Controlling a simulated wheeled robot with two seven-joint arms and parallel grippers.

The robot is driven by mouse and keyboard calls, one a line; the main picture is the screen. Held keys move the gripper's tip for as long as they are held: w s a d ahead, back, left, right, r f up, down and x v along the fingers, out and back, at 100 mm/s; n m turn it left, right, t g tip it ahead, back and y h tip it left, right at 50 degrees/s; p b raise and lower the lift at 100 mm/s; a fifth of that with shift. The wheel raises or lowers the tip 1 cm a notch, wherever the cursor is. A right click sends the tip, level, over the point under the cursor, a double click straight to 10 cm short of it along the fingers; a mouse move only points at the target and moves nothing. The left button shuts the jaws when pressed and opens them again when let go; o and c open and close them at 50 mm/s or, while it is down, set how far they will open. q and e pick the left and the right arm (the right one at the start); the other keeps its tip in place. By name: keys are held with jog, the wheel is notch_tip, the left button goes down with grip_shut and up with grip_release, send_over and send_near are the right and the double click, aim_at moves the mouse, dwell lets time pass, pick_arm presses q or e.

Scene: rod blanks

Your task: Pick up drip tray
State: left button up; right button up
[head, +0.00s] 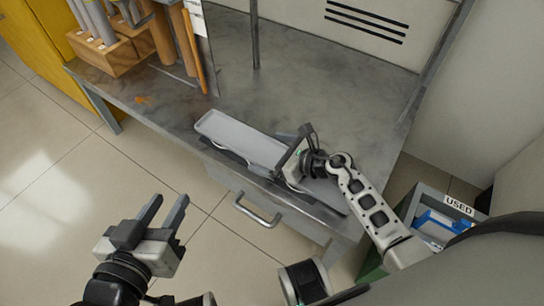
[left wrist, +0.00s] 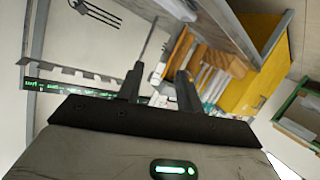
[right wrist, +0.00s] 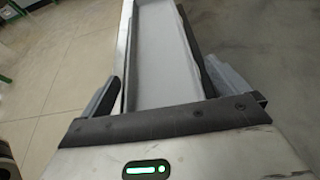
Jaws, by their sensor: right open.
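The drip tray (head: 235,135) is a long, shallow light-grey tray lying along the front edge of the grey workbench. My right gripper (head: 291,155) is at the tray's right part, with its jaws across the tray's width. In the right wrist view the tray (right wrist: 163,50) runs away between the two open fingers, one beside each long side; I cannot tell if they touch it. My left gripper (head: 170,203) is open and empty, in front of the bench above the floor. Its fingers also show apart in the left wrist view (left wrist: 160,88).
The workbench (head: 300,75) is clear behind the tray. Wooden blocks holding rods (head: 108,50) stand at its back left, by an upright panel. A drawer handle (head: 257,212) juts out below the tray. A bin labelled USED (head: 459,206) stands at the right.

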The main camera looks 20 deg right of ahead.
jog(key=shift+r, duration=0.1)
jog(key=c, duration=1.2)
jog(key=shift+o, duration=0.2)
